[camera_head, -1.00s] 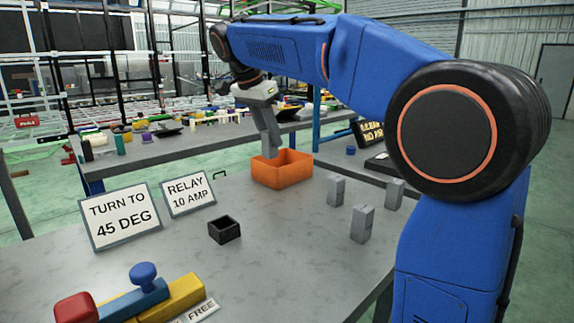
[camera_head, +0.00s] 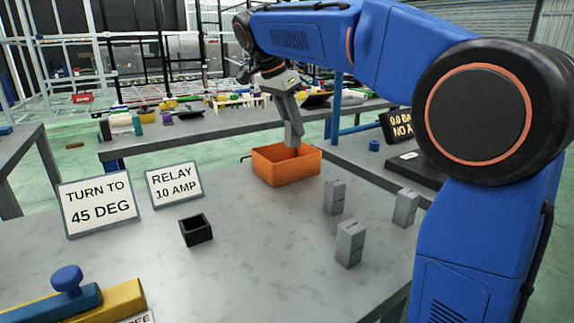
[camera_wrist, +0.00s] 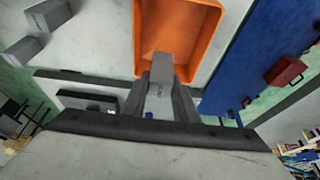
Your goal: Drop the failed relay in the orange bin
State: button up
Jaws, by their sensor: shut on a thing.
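The orange bin (camera_head: 287,168) stands open at the far side of the grey table. My gripper (camera_head: 293,138) hangs over the bin's back part, pointing down. In the wrist view my gripper (camera_wrist: 160,98) is shut on a grey block, the relay (camera_wrist: 162,70), whose end overlaps the bin's near wall and opening. The orange bin fills the top middle of the wrist view (camera_wrist: 178,28). In the head view the relay is hard to tell from the grey fingers. Its exact height above the rim cannot be told.
Several grey relay blocks stand right of the bin, one in front (camera_head: 350,243). A black open socket box (camera_head: 196,230) sits at left. Signs read "TURN TO 45 DEG" (camera_head: 98,204) and "RELAY 10 AMP" (camera_head: 174,186). A blue and yellow lever block (camera_head: 80,301) lies front left.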

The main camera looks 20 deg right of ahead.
aim_at(293, 137)
jog(key=shift+f, duration=1.95)
jog(key=o, duration=1.1)
jog(key=shift+o, duration=0.2)
jog(key=v, duration=1.7)
jog(key=shift+a, duration=0.15)
jog(key=shift+r, duration=0.15)
